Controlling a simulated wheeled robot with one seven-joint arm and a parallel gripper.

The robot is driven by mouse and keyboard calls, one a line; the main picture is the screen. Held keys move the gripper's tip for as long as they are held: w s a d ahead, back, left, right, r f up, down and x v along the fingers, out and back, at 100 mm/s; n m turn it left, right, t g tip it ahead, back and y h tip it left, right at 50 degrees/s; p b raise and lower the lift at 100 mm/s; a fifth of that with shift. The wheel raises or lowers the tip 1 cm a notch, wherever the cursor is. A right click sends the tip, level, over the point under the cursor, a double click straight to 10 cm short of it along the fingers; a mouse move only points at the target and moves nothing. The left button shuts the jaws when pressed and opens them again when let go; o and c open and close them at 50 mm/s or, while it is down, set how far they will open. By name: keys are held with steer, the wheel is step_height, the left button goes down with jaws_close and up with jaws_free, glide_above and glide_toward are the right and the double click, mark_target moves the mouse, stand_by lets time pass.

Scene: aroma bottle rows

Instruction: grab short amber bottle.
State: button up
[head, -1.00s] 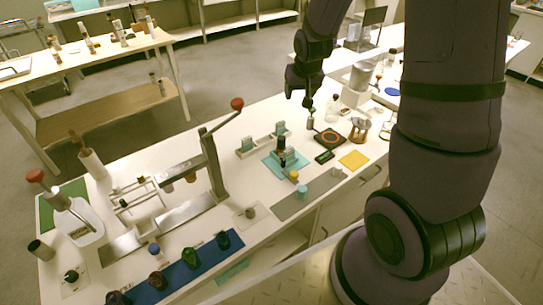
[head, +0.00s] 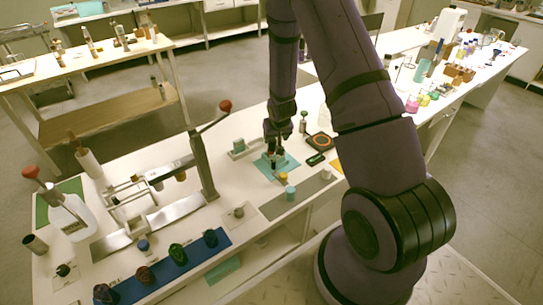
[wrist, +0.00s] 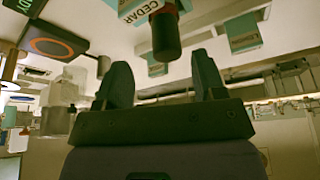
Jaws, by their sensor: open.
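My gripper (head: 276,142) is over the teal mat (head: 291,161) on the near worktable, and hides part of what stands there. In the wrist view my gripper (wrist: 161,63) has its two dark fingers apart, with nothing held. A dark brown bottle (wrist: 166,38) stands just ahead of the gap between the fingers, by a label reading CEDAR (wrist: 146,10). Whether the dark brown one is the short amber bottle I cannot tell for sure.
A yellow-topped jar (head: 283,178) and a teal jar (head: 290,193) stand in front. A black hotplate with an orange ring (head: 319,142) is to the right. A metal lever press (head: 203,165) stands at left.

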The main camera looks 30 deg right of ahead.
mark_target(273, 142)
steer(key=shift+a+x, duration=0.2)
steer(key=shift+x, duration=1.4)
steer(key=shift+a+x, duration=0.25)
steer(key=shift+x, duration=1.4)
steer(key=shift+c, duration=0.5)
jaws_close()
